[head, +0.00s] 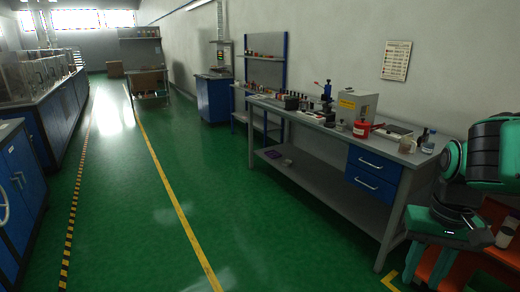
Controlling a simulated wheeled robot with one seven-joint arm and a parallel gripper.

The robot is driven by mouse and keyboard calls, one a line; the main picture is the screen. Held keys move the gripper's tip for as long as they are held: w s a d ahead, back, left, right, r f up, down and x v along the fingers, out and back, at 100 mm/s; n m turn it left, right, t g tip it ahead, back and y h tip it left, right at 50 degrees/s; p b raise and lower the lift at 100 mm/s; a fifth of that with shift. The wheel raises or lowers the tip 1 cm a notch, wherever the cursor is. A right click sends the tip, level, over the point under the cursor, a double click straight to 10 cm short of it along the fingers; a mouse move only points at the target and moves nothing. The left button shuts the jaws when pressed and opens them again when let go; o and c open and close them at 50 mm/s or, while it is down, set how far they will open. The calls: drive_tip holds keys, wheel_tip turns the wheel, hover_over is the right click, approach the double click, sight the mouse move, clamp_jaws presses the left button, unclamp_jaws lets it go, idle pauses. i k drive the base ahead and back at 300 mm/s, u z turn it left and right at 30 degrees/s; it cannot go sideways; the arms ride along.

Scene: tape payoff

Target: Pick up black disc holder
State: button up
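No thing in the head view can be clearly picked out as the black disc holder. Several small dark items stand on the grey workbench (348,138), too small to tell apart; one is a dark block (291,102) near its far end. My gripper (424,272) is at the lower right, at the end of my teal and black arm. It points down beside the near end of the workbench, low in the picture. Its two teal fingers look apart, with nothing seen between them.
A red container (361,129) and a grey box (357,105) stand on the workbench. An orange shelf unit (495,262) is close to my gripper at the right. Blue cabinets (22,190) line the left. The green floor (125,220) between is clear.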

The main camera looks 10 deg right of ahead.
sight(420, 140)
drive_tip(key=z, duration=0.25)
drive_tip(key=i, duration=1.3)
drive_tip(key=z, duration=0.8)
drive_tip(key=i, duration=1.4)
drive_tip(key=z, duration=0.6)
drive_tip(key=i, duration=0.65)
drive_tip(key=u, duration=0.05)
